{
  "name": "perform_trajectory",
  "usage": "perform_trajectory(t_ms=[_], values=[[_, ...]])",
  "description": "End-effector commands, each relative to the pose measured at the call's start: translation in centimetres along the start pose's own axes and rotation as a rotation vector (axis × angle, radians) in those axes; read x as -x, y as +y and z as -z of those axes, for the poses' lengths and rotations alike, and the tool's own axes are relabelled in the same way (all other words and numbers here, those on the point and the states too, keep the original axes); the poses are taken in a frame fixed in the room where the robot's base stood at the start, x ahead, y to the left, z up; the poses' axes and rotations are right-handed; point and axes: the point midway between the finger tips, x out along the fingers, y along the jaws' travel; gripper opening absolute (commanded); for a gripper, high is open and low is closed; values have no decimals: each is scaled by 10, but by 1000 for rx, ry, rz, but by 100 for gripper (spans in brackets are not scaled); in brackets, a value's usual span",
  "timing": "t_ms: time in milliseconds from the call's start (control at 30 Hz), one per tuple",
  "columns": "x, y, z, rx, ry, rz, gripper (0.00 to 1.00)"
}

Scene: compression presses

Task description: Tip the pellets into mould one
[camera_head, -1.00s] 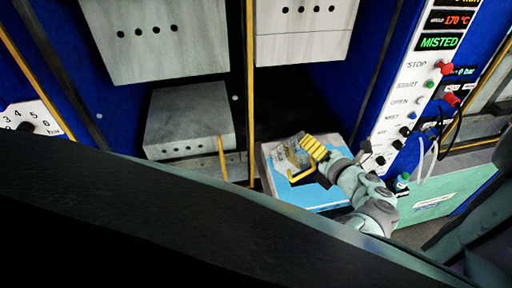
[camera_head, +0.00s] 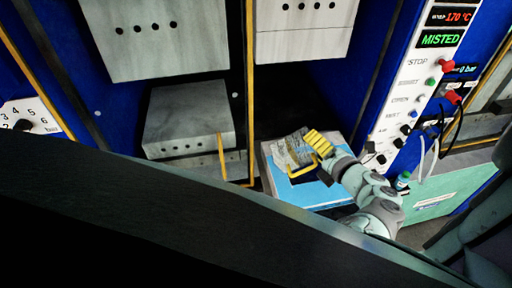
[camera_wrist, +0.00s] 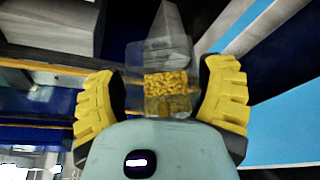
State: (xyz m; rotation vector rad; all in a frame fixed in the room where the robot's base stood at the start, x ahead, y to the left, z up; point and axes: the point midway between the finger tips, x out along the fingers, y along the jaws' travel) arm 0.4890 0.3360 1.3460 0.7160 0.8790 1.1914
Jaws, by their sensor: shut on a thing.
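My gripper (camera_head: 314,158) has yellow ribbed fingers and is shut on a clear container (camera_head: 290,152). In the wrist view the container (camera_wrist: 163,56) sits between the two fingers (camera_wrist: 165,92), with yellow pellets (camera_wrist: 166,88) inside it. I cannot make out the mould cavity, nor whether any pellets have left the container.
A grey block (camera_head: 188,121) fills the left press opening, beside a yellow post (camera_head: 250,90). The control panel (camera_head: 412,100) with a MISTED display stands right of my arm. A small bottle (camera_head: 402,181) stands near a green surface (camera_head: 440,200).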

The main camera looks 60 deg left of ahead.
Motion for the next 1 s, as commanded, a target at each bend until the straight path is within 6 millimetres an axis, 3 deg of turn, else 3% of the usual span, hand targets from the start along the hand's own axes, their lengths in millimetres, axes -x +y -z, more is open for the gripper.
perform_trajectory(t_ms=[1000], values=[[2, -1, -5, -128, -3, -53, 30]])
